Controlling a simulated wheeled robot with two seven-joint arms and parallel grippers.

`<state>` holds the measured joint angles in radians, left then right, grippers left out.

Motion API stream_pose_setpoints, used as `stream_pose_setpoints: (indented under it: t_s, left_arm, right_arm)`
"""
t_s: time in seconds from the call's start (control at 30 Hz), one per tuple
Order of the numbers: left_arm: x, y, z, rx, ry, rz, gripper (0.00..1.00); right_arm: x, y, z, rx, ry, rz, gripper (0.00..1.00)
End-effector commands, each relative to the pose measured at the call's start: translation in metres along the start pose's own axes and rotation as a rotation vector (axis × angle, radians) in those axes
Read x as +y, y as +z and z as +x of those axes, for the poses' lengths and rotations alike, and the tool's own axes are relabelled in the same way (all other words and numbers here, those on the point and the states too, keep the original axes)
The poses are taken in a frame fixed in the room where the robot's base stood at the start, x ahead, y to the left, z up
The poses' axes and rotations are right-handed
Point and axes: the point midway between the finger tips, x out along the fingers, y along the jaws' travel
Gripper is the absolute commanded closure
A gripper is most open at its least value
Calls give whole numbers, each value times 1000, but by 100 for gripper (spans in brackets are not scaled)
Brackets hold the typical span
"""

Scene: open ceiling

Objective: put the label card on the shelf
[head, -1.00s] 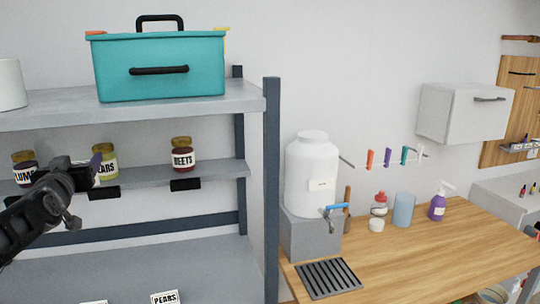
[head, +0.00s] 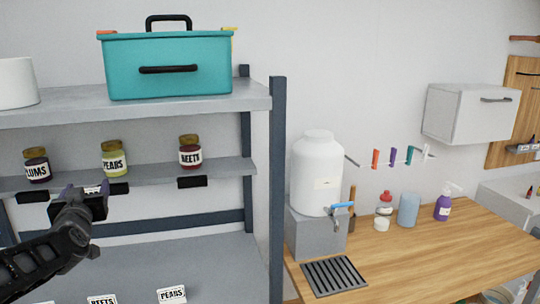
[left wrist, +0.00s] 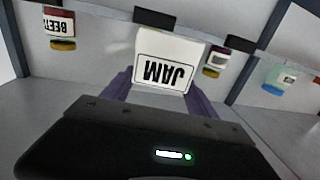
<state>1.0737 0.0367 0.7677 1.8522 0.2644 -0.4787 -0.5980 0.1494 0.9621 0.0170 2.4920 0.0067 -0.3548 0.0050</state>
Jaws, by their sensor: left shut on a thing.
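The white label card reading JAM (left wrist: 165,72) is between the purple fingers of my left gripper (head: 84,192), upside down in the left wrist view. The gripper is shut on it. In the head view the card shows only as a thin pale sliver. The gripper is in front of the grey middle shelf (head: 222,170), just below its front edge. Black label holders (head: 192,182) sit along that edge, one close to the gripper. In the left wrist view a black holder (left wrist: 155,19) shows just beyond the card. My right gripper is out of view.
Jars of plums (head: 37,168), pears (head: 113,162) and beets (head: 190,155) stand on the middle shelf. A teal toolbox (head: 180,85) is above. BEETS (head: 102,300) and PEARS (head: 171,295) cards are low down. A dark post (head: 277,190) bounds the shelving at right.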

Motion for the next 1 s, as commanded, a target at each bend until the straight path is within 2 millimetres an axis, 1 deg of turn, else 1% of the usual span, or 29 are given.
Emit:
stream_pose_setpoints:
  t_s: [0.03, 0.07, 0.1, 0.17, 0.27, 0.3, 0.37, 0.4, 0.47, 0.5, 0.6, 0.7, 0.8, 0.9, 1.0]
  left_arm:
    - [10, 20, -3, -7, 12, -2, 71]
    - [15, 31, -5, -7, 18, -2, 71]
    - [23, 46, -9, -9, 28, -3, 71]
    - [38, 70, -15, -10, 46, -4, 71]
    - [70, 114, -32, -12, 92, -5, 71]
    - [85, 133, -41, -14, 116, -5, 71]
    - [110, 161, -56, -14, 156, -6, 71]
    - [126, 178, -67, -14, 184, -6, 71]
    - [150, 202, -84, -13, 229, -6, 71]
    - [165, 217, -95, -13, 260, -6, 71]
    - [199, 248, -121, -11, 331, -6, 71]
    - [226, 270, -140, -7, 392, -5, 71]
    - [246, 279, -151, -2, 433, -3, 71]
    - [257, 278, -156, 2, 454, -1, 71]
    - [260, 277, -157, 2, 459, 0, 71]
  right_arm:
    - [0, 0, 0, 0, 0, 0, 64]
    - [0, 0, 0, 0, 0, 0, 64]
    - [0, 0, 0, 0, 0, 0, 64]
    - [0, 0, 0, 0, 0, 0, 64]
    - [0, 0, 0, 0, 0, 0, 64]
    - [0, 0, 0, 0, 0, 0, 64]
    - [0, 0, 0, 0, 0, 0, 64]
    - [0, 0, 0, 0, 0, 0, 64]
    - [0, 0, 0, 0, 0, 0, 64]
    - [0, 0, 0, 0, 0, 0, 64]
    - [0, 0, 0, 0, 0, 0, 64]
    - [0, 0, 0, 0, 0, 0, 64]
    - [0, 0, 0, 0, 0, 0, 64]
    - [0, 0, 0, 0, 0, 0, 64]
    - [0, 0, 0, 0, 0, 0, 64]
